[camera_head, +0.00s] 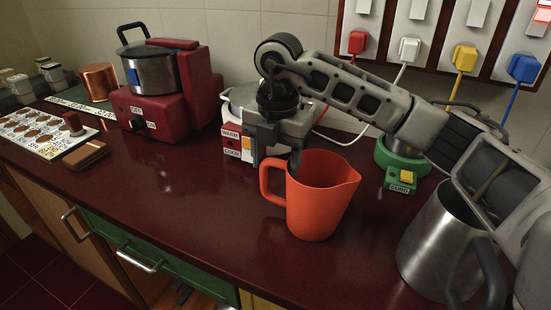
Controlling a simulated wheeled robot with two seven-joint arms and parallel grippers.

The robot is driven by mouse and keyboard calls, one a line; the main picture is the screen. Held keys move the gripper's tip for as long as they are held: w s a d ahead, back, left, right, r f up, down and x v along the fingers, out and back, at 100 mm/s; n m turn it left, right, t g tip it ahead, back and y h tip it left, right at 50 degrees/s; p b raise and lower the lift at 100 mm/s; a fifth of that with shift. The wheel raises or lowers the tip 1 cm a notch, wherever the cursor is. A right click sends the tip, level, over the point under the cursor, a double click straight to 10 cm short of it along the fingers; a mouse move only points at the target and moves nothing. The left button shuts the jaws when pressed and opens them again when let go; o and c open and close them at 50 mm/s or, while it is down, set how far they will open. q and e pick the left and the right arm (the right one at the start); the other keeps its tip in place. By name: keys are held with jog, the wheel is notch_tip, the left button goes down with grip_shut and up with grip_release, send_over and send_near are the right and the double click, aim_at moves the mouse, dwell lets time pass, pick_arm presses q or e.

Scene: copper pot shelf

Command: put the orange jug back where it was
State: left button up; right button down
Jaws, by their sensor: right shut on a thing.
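The orange jug (318,200) is upright near the middle of the counter, with its handle to the left and its spout to the right. My right gripper (277,158) comes down over the jug's left side and is shut on it, near the top of the handle and the rim. The fingertips are partly hidden there. I cannot tell whether the jug's base touches the counter. My left gripper is not in view.
A steel pitcher (433,245) stands at the right. A rice cooker marked warm and cook (232,143) is behind the gripper, and a green appliance (400,177) is behind the jug. A red cooker with a pot (165,95) stands left. The counter's left-middle (190,190) is clear.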

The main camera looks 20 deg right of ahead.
jog(key=shift+c, duration=2.2)
grip_release()
notch_tip(320, 180, up, 12)
jog(key=p, duration=0.1)
jog(key=shift+r, duration=0.15)
jog(key=shift+s+d, duration=0.1)
